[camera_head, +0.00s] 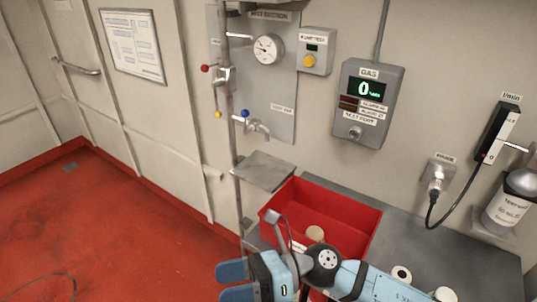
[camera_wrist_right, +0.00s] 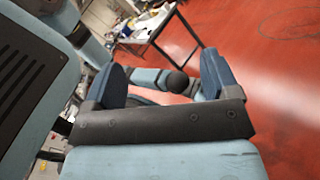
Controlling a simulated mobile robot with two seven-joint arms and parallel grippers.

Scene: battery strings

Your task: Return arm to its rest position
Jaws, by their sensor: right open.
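My right arm comes in from the lower right in the head view, above the front of the workbench. Its right gripper (camera_head: 234,282) points left, with its two blue fingers apart. The right wrist view also shows this gripper (camera_wrist_right: 163,78), open, with nothing held between its fingers. Pale blue and dark parts of my own body seem to show behind the fingers there. My left gripper is in neither view.
A red bin (camera_head: 350,215) with a round beige item (camera_head: 315,234) stands on the grey bench (camera_head: 460,255), just behind my right arm. Red floor (camera_head: 90,225) is open at left.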

